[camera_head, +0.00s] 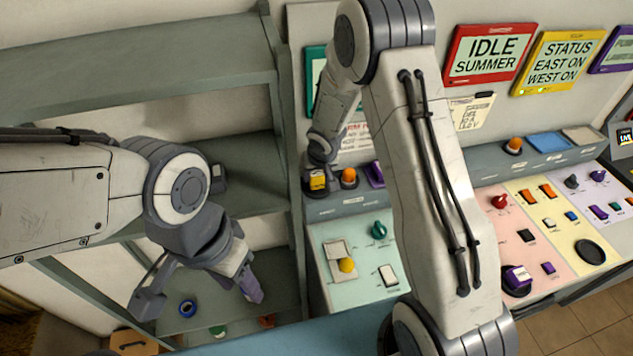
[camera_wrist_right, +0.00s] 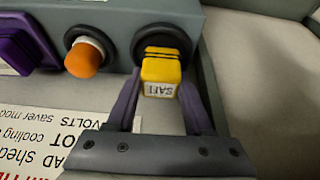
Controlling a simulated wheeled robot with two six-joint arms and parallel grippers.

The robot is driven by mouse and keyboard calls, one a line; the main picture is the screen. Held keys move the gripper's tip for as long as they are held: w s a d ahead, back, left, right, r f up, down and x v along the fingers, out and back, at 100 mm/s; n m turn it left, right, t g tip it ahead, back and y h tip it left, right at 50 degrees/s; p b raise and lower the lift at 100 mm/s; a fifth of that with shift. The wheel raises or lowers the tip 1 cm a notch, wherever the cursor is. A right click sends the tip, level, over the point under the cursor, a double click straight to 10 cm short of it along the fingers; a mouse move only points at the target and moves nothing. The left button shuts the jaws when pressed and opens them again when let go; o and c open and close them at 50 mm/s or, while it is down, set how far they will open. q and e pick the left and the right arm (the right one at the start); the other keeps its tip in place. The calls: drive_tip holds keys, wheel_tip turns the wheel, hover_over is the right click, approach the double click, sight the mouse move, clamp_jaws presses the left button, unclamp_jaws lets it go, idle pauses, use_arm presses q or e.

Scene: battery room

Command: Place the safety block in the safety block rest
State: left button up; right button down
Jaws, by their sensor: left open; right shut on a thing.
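The yellow safety block (camera_head: 318,181) with black stripes is at the left end of the console's raised ledge. In the right wrist view the block (camera_wrist_right: 161,72) shows a white label reading "SAFE" or similar. My right gripper (camera_wrist_right: 160,98) is shut on the block, with a purple finger at each side. Behind the block, a dark round holder (camera_wrist_right: 150,32) on the ledge looks like the safety block rest. The block overlaps it; how deep it sits is hidden. My left gripper (camera_head: 202,288) is open and empty before the shelves at the left.
An orange knob (camera_wrist_right: 86,56) and a purple part (camera_wrist_right: 22,48) stand beside the block on the ledge. Below is the green panel (camera_head: 325,236) with switches. My right arm covers the middle of the console.

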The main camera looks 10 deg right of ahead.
use_arm(q)
drive_tip(key=shift+f, duration=0.25)
use_arm(e)
drive_tip(key=shift+f, duration=0.25)
drive_tip(key=shift+f, duration=0.15)
drive_tip(key=shift+c, duration=1.4)
unclamp_jaws()
use_arm(q)
drive_tip(key=shift+f, duration=0.15)
use_arm(e)
drive_tip(key=shift+r, duration=0.45)
use_arm(q)
wheel_tip(320, 180, up, 6)
drive_tip(key=p, duration=0.5)
drive_tip(key=shift+f, duration=0.25)
use_arm(e)
drive_tip(key=v, duration=1.1)
drive_tip(key=shift+s+r, duration=0.15)
drive_tip(key=shift+s, duration=0.15)
